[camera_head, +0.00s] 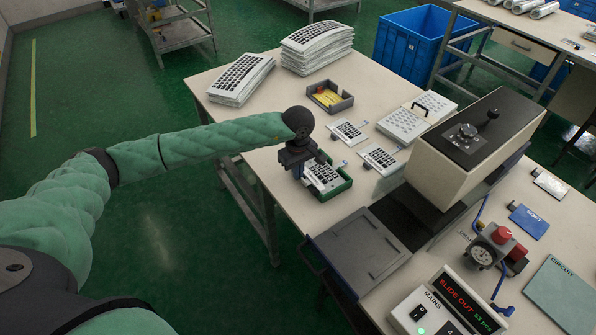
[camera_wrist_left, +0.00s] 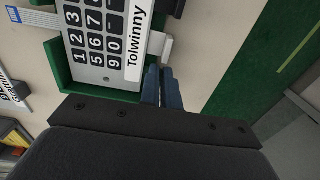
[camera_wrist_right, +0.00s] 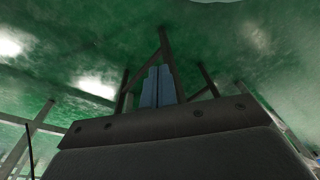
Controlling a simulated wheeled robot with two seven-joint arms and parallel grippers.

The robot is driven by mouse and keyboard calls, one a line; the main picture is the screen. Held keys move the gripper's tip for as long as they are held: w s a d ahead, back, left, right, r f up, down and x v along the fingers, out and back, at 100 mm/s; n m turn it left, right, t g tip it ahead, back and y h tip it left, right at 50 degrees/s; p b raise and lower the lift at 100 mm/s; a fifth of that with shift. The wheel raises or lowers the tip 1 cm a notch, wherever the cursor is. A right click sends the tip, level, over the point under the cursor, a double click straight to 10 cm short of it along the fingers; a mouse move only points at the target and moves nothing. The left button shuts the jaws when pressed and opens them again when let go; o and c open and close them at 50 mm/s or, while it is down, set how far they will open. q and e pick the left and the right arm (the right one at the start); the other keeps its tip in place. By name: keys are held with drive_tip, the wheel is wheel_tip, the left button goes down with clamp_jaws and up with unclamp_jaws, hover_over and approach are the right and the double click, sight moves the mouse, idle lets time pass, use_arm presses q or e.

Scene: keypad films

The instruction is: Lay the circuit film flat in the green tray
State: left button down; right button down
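The circuit film (camera_head: 323,173), a white sheet with a black keypad and the label "Tolwinny", lies in or over the green tray (camera_head: 342,188) near the table's front edge. In the left wrist view the film (camera_wrist_left: 104,40) covers much of the tray (camera_wrist_left: 55,75), whose green walls show around it. I cannot tell if it is fully flat. My left gripper (camera_head: 299,172) is at the tray's left side. Its fingers (camera_wrist_left: 161,72) are together beside a small white tab (camera_wrist_left: 165,45); no film shows clearly between them. My right gripper (camera_wrist_right: 158,72) is shut and empty, away from the table.
More keypad films (camera_head: 348,132) lie behind the tray, with a grey box (camera_head: 330,97) holding yellow pieces and stacks of keypads (camera_head: 316,45) further back. A dark plate (camera_head: 360,245) and a press-like machine (camera_head: 470,150) stand at the right.

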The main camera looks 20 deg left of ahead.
use_arm(q)
drive_tip(key=shift+f+b, duration=0.25)
drive_tip(key=shift+b, duration=0.15)
use_arm(e)
drive_tip(key=shift+f, duration=0.45)
use_arm(q)
drive_tip(key=c, duration=1.6)
unclamp_jaws()
drive_tip(key=shift+o, duration=0.2)
use_arm(e)
drive_tip(key=shift+r, duration=0.1)
